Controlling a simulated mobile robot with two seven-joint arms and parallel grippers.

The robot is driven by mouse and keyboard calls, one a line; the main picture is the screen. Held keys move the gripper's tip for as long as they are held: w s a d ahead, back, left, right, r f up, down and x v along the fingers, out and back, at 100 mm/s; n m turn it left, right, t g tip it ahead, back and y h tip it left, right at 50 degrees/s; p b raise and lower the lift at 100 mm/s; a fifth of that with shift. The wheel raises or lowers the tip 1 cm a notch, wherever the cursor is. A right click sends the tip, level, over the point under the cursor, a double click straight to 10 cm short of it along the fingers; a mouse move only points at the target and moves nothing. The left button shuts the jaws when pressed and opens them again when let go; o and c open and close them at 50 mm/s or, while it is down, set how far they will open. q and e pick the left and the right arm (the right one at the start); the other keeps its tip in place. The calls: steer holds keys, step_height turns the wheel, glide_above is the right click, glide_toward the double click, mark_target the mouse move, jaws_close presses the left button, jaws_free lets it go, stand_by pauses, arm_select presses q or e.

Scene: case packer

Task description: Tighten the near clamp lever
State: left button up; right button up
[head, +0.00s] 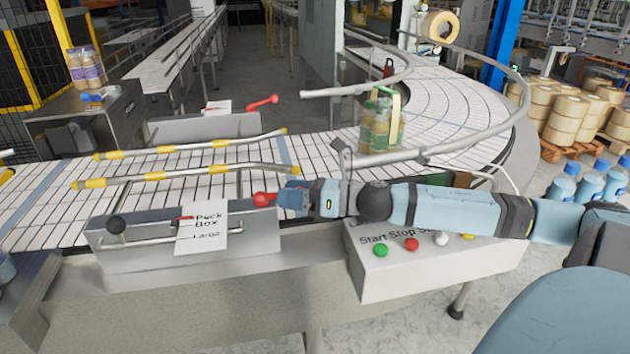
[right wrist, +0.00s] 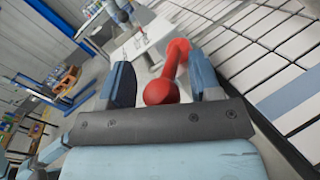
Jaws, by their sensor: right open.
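The near clamp lever (head: 262,199) is red with a round knob and sits at the right end of the near grey guide-rail bracket (head: 150,262). In the right wrist view its red knob (right wrist: 160,91) and arm lie between the two fingers. My right gripper (head: 284,198) comes in from the right and is at the knob. Its fingers (right wrist: 163,82) are open on either side of the knob; in the head view they partly hide the lever. Whether a finger touches it I cannot tell. My left gripper is not in view.
A far red lever (head: 262,103) stands across the conveyor (head: 330,150). Yellow-banded guide rails (head: 180,175) run above the belt. A "Pack Box Large" card (head: 203,228) is on the near bracket. A button box (head: 430,262) lies below my right arm. Bottles (head: 377,132) stand on the belt.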

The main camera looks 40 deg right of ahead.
steer(key=shift+b+v, duration=0.35)
steer(key=shift+v, duration=0.95)
steer(key=v, duration=1.1)
steer(key=shift+s+a+r, duration=0.1)
steer(key=shift+s+a, duration=0.05)
steer(key=shift+c, duration=0.3)
